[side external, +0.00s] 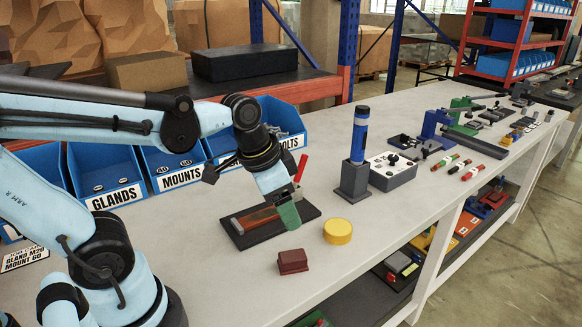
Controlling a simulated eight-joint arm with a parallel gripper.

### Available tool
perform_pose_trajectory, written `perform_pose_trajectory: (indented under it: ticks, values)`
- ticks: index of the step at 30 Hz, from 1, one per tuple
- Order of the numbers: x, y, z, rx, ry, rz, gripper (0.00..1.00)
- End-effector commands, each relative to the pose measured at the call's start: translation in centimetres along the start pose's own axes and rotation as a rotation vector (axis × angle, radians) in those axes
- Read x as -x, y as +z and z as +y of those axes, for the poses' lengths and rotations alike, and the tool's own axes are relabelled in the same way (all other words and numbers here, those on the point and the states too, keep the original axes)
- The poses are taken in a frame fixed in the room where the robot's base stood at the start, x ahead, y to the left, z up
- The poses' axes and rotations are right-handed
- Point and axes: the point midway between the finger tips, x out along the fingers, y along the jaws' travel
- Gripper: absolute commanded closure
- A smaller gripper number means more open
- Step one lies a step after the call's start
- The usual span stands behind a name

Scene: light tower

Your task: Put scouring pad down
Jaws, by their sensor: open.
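A green pad (288,216), which looks like the scouring pad, is at the tip of my gripper (279,196), tilted on edge over the right end of a dark tray (243,238). My gripper points down and is open; its fingers are small here and partly hidden. I cannot tell whether the pad touches the fingers or the tray. An orange-brown strip (255,219) lies on the tray, left of the pad.
A dark red block (292,262) and a round yellow tin (337,231) sit on the bench in front. A blue cylinder in a dark stand (355,180) and a grey control box (391,172) stand to the right. Blue labelled bins (104,178) line the back.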

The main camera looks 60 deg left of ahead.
Motion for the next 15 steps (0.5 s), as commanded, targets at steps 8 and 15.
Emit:
perform_pose_trajectory:
  ticks: [8,15]
  values:
    - [0.39,0.28,-0.54,0.221,-0.089,0.241,0.32]
    - [0.50,0.14,-0.66,0.259,-0.096,0.286,0.32]
